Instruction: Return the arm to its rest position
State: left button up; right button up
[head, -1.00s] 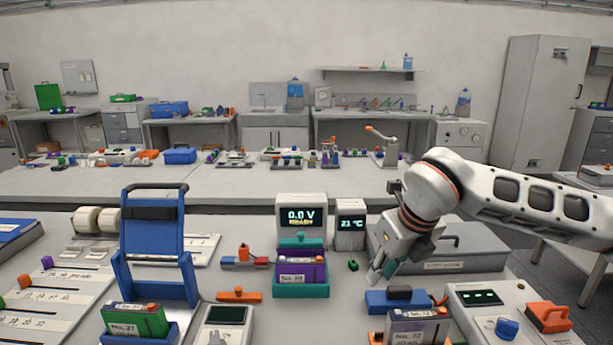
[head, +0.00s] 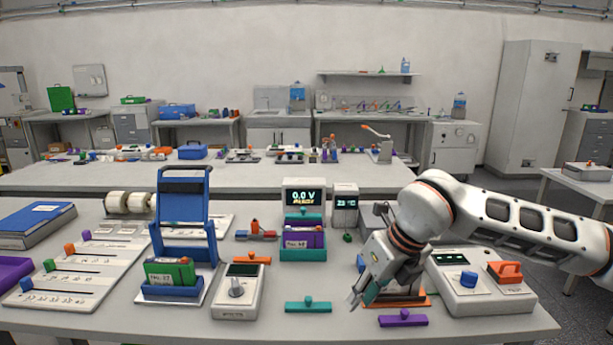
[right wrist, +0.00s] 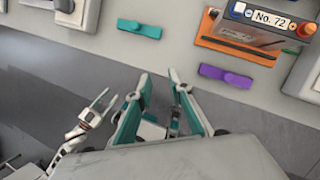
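My right gripper (head: 364,297) is over the front part of the bench in the head view, pointing down and left. In the right wrist view its two green-and-grey fingers (right wrist: 158,84) are spread with nothing between them, over the floor just off the bench's edge. My left gripper (right wrist: 108,98) shows small at the left of the right wrist view, its two thin fingers apart and empty. No left arm shows in the head view.
A teal bar (head: 308,305) and a purple bar (head: 403,318) lie near the front edge. Battery No. 72 (right wrist: 258,22) sits in an orange holder (right wrist: 238,47). A tester with a blue knob (head: 481,285) stands right; a grey meter (head: 237,293) stands left.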

jog(key=s+a+f+n+g+y, duration=0.1)
jog(key=s+a+f+g+y, duration=0.2)
jog(key=s+a, duration=0.4)
jog(key=s+a+g+y, duration=0.2)
jog(key=s+a+y, duration=0.25)
jog(key=a, duration=0.35)
jog(key=s+a+r+m+y, duration=0.3)
jog(key=a+r+m+y, duration=0.25)
jog(key=y, duration=0.25)
jog(key=w+d+f+m+t, duration=0.2)
jog(key=w+d+m+t, duration=0.4)
jog(key=m+t, duration=0.65)
jog(key=w+d+f+m+t+h, duration=0.3)
jog(key=d+f+m+t+h, duration=0.3)
jog(key=d+f+m+h, duration=0.4)
jog(key=s+d+f+m+g+h, duration=0.2)
jog(key=s+d+f+m, duration=0.1)
jog(key=f, duration=0.6)
jog(key=s+d+f+m+g+h, duration=0.2)
jog(key=s+d+f+m, duration=0.1)
jog(key=s+d+f, duration=0.3)
jog(key=s+d+f+m+g+h, duration=0.2)
jog(key=s+d+f+m, duration=0.2)
jog(key=s+f, duration=0.3)
notch_tip(320, 180, down, 6)
jog(key=shift+s+d+r, duration=0.15)
jog(key=shift+s+d, duration=0.2)
